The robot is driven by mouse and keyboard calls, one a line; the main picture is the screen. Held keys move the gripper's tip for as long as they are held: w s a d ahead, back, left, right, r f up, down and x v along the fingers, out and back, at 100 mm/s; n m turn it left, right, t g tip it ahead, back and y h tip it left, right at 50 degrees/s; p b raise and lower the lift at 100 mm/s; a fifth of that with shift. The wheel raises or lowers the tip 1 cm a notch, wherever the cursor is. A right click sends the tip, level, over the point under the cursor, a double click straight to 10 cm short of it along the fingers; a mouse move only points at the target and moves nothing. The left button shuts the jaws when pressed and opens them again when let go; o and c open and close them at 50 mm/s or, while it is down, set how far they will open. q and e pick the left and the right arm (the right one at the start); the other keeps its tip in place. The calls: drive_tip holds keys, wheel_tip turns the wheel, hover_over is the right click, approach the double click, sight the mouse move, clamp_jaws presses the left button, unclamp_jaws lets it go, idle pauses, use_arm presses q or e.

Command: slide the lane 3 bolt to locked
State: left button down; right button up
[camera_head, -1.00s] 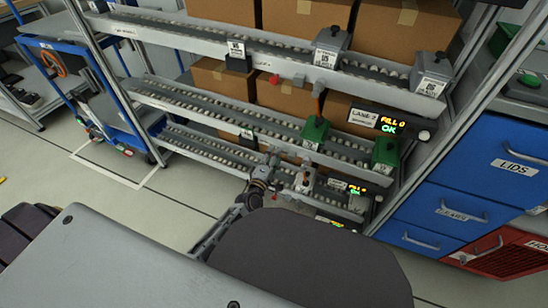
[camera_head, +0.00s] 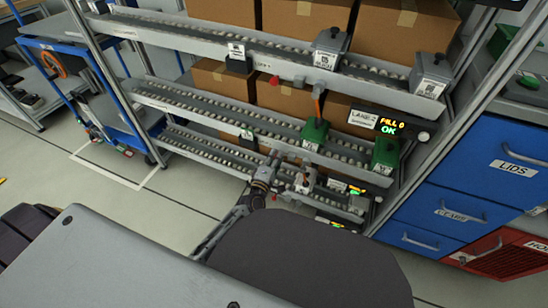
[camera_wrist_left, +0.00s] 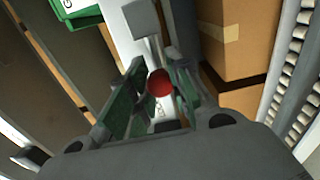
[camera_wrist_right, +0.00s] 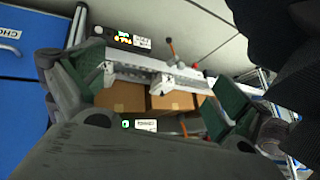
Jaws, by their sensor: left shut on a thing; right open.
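The lane 3 bolt shows its red knob (camera_wrist_left: 159,83) in the left wrist view, between the fingers of my left gripper (camera_wrist_left: 156,90). The gripper is shut on it. A pale plate lies behind the knob; whether the bolt is at its locked end cannot be told. In the head view my left gripper (camera_head: 288,178) is at the front of the lowest lane (camera_head: 215,153), left of its lit display (camera_head: 357,190); the bolt is too small to make out there. My right gripper (camera_wrist_right: 160,92) is open and empty in the right wrist view, and does not show in the head view.
Roller lanes above hold cardboard boxes (camera_head: 213,78). Green blocks (camera_head: 314,134) and grey blocks (camera_head: 330,47) stand along the lanes. Blue drawers (camera_head: 452,208) and a red drawer (camera_head: 490,252) are at the right. A blue cart (camera_head: 92,92) stands at the left by clear floor.

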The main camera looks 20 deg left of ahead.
use_arm(q)
drive_tip(key=d+p, duration=0.1)
drive_tip(key=d, duration=0.3)
drive_tip(key=shift+s, duration=0.1)
use_arm(e)
wheel_tip(320, 180, up, 2)
drive_tip(key=shift+d+r, duration=0.1)
use_arm(q)
drive_tip(key=shift+d+f, duration=0.1)
drive_tip(key=shift+d, duration=0.05)
use_arm(e)
drive_tip(key=shift+s, duration=0.1)
use_arm(q)
drive_tip(key=c, duration=1.3)
unclamp_jaws()
drive_tip(key=shift+o, duration=0.2)
use_arm(e)
drive_tip(key=shift+d+f, duration=0.2)
drive_tip(key=shift+a, duration=0.15)
use_arm(q)
drive_tip(key=shift+s, duration=0.1)
